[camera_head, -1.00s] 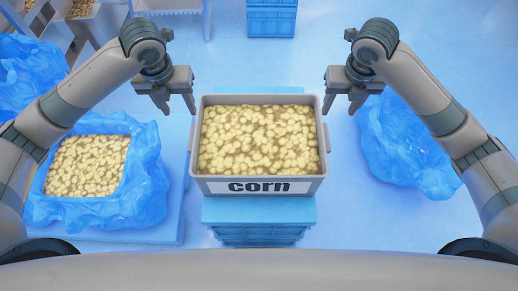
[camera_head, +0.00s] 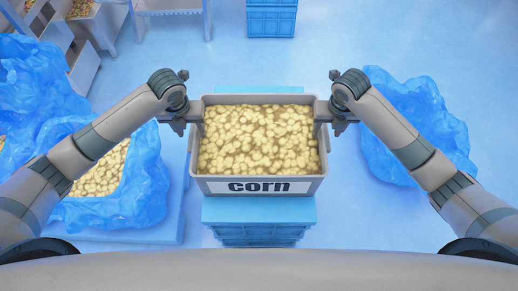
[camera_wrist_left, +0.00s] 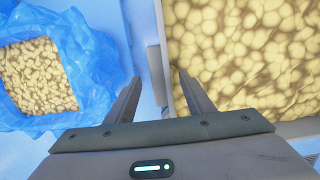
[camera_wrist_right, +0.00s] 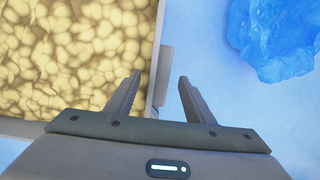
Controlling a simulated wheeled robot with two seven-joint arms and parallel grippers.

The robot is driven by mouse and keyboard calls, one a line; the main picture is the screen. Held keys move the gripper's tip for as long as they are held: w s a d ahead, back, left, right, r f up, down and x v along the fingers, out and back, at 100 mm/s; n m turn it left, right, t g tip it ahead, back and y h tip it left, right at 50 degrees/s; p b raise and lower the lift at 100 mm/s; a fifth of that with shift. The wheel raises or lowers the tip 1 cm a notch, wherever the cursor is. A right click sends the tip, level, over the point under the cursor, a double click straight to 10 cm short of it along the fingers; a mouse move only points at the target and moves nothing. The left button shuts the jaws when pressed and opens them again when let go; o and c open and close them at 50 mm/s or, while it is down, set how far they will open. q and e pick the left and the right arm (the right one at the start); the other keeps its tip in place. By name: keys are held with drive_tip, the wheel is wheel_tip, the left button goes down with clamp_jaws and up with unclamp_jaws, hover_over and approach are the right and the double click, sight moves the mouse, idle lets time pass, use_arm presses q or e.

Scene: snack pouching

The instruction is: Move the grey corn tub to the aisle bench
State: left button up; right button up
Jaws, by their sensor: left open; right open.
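The grey corn tub (camera_head: 200,178), labelled "corn" and full of pale yellow corn pieces, stands upright on a blue crate stack (camera_head: 260,215) in the middle of the head view. My left gripper (camera_head: 192,128) is open at the tub's left wall. In the left wrist view its fingers (camera_wrist_left: 158,98) lie either side of that wall, one outside and one over the corn. My right gripper (camera_head: 328,128) is open at the right wall. In the right wrist view its fingers (camera_wrist_right: 158,98) lie either side of that wall and its handle. I cannot identify the aisle bench for certain.
A blue-lined container (camera_head: 130,205) of similar pieces stands at the left. A crumpled blue liner (camera_head: 425,105) lies at the right. Grey racks or tables (camera_head: 150,12) and a blue crate (camera_head: 271,20) stand at the back. Floor is clear behind the tub and at far right.

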use_arm(q)
drive_tip(key=shift+w+f, duration=0.1)
drive_tip(key=shift+f, duration=0.8)
use_arm(e)
drive_tip(key=shift+w+f, duration=0.1)
drive_tip(key=shift+f, duration=0.8)
use_arm(q)
clamp_jaws()
use_arm(e)
clamp_jaws()
use_arm(q)
drive_tip(key=shift+w+r, duration=0.15)
drive_tip(key=shift+r, duration=0.1)
use_arm(e)
drive_tip(key=shift+w+r, duration=0.15)
drive_tip(key=shift+r, duration=0.1)
use_arm(q)
drive_tip(key=shift+w, duration=0.1)
